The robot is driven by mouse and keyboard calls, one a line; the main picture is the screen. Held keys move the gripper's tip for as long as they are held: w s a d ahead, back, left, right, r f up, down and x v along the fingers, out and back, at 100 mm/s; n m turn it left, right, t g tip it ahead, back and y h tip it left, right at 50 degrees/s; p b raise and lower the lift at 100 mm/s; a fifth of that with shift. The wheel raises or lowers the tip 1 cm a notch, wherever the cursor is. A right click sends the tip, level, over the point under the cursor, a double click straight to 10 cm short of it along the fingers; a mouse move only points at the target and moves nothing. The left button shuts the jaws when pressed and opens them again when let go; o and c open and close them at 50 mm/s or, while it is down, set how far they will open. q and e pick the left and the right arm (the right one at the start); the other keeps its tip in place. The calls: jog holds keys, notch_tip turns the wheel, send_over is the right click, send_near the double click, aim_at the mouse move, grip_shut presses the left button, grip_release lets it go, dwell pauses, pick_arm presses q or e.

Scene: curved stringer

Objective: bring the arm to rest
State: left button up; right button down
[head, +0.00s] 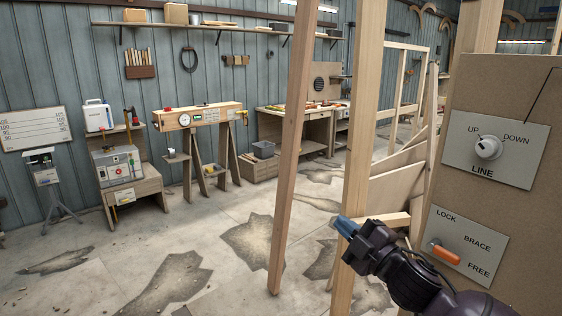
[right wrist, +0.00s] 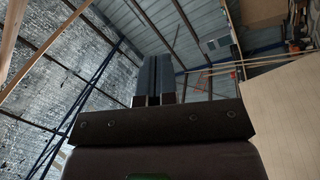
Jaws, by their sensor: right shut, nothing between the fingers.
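My right gripper (head: 346,226) shows at the lower right of the head view, in front of a wooden post, with its arm coming in from the bottom right. Its blue-grey fingers are together with nothing between them. In the right wrist view the shut fingers (right wrist: 153,80) point up towards the roof and walls. My left gripper is in neither view. To the right of the right gripper stands a panel (head: 500,95) with a LINE knob (head: 488,148) marked UP and DOWN.
Upright wooden posts (head: 293,140) and (head: 362,130) stand close to the right gripper. A beam on trestles (head: 200,117), a grey machine (head: 118,165) and a workbench (head: 305,125) stand farther back. The stained floor (head: 110,255) at the left is mostly clear.

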jog(key=s+d+f+m+g+h, duration=0.1)
jog(key=s+d+f+m+h, duration=0.4)
jog(key=f, duration=0.4)
jog(key=s+d+f+m+g+h, duration=0.1)
jog(key=s+d+f+m+h, duration=0.15)
jog(key=s+f+m, duration=0.5)
jog(key=s+d+f+m+h, duration=0.3)
jog(key=s+d+f+m, duration=0.15)
jog(key=f, duration=0.65)
jog(key=s+d+f+m+g+h, duration=0.1)
jog(key=s+d+f+g, duration=0.1)
jog(key=s+f, duration=0.6)
jog(key=s+g, duration=0.1)
jog(key=s, duration=0.2)
jog(key=shift+d+m, duration=0.3)
jog(key=shift+m, duration=0.1)
jog(key=shift+f+h, duration=0.1)
jog(key=shift+h, duration=0.15)
